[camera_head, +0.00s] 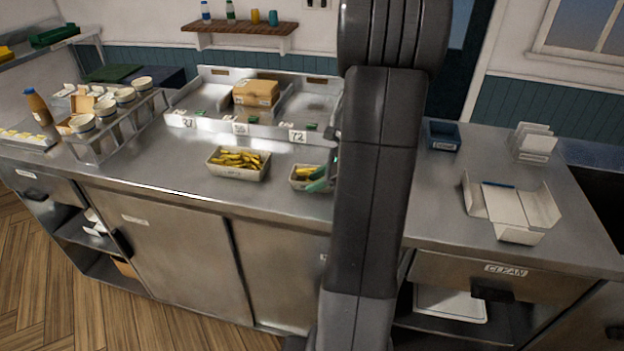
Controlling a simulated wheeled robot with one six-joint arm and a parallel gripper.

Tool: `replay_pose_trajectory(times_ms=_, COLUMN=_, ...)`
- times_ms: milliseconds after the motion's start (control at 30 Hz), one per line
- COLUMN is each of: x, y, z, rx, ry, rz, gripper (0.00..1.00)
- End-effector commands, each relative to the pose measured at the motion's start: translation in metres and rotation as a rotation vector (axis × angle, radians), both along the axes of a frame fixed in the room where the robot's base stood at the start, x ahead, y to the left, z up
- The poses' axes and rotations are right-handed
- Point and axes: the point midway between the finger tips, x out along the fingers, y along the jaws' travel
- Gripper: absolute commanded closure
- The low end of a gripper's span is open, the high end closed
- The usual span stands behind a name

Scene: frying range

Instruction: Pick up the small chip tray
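The small chip tray (300,187) is a pale open tray of yellow chips on the steel counter, just left of my arm. My arm hides its right side. A larger chip tray (238,174), also full of chips, stands to its left. Green-teal parts that look like the fingers of my gripper (320,179) show at the right end of the small tray, over or against it. The rest of the gripper is behind my arm. I cannot tell whether the fingers touch the tray or how far apart they are.
Behind the trays is a steel divided unit (215,128) with number cards and a cardboard box (256,93). A rack of cups (112,130) stands left. Right of my arm are a blue container (441,136) and an open carton (511,207). The front counter left of the trays is clear.

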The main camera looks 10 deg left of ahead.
Motion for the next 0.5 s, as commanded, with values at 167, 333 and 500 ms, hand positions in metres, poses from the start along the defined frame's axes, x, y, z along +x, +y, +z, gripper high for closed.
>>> replay_pose_trajectory(times_ms=167, x=0.001, y=0.016, z=-0.015, rx=0.000, ry=0.002, rz=0.002, gripper=0.72)
replay_pose_trajectory(times_ms=333, x=0.002, y=0.018, z=-0.018, rx=-0.001, ry=0.000, rz=0.000, gripper=0.72)
replay_pose_trajectory(times_ms=500, x=0.002, y=0.018, z=-0.018, rx=-0.001, ry=0.000, rz=0.000, gripper=0.84)
